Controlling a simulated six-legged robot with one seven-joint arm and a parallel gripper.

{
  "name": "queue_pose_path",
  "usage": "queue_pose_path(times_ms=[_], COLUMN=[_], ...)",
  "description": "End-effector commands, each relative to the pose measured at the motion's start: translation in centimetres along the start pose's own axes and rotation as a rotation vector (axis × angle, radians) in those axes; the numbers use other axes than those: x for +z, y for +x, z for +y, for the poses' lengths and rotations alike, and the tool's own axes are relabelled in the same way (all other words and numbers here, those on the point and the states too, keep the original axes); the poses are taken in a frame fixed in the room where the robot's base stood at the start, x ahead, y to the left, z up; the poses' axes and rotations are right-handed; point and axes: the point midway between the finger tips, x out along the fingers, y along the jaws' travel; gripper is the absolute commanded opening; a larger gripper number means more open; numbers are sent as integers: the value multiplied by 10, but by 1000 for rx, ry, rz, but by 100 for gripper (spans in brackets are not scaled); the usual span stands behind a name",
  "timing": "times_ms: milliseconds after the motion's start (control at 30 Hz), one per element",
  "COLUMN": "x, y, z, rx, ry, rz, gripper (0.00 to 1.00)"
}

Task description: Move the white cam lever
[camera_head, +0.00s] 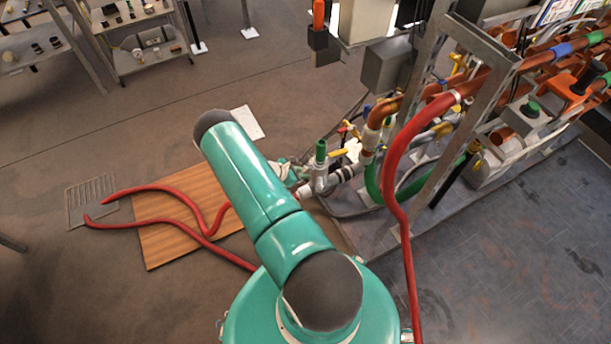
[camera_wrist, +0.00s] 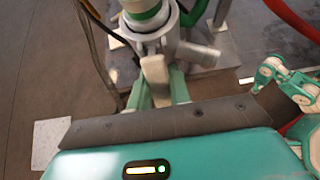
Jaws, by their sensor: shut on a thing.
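The white cam lever (camera_wrist: 155,71) hangs down from a grey metal fitting (camera_wrist: 160,22) with a green band in the wrist view. My gripper (camera_wrist: 161,86) is shut on the lever, with one green finger on each side of it. In the head view the fitting (camera_head: 320,182) with its green top stands at the left end of the pipe rack. My gripper (camera_head: 287,172) is beside its left side there, partly hidden by my arm. I cannot make out the lever clearly in the head view.
Red hoses (camera_head: 160,188) lie over a wooden board (camera_head: 165,238) and a floor drain (camera_head: 76,212). Another red hose (camera_head: 393,165) hangs in front of the metal frame (camera_head: 430,150). Pipes and valves crowd the right. Open floor lies at left.

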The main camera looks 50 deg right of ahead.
Motion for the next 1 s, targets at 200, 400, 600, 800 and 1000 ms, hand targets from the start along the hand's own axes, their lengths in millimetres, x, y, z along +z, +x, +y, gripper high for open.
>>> queue_pose_path(times_ms=[200, 400, 600, 800, 1000], x=[7, 12, 16, 18, 18], y=[-7, -10, -12, -13, -14], z=[2, 2, 1, 1, 1], rx=[-2, -1, 0, 1, 3], ry=[8, 8, 7, 5, 1], rz=[202, 369, 480, 549, 578], gripper=[0, 0, 0, 0, 0])
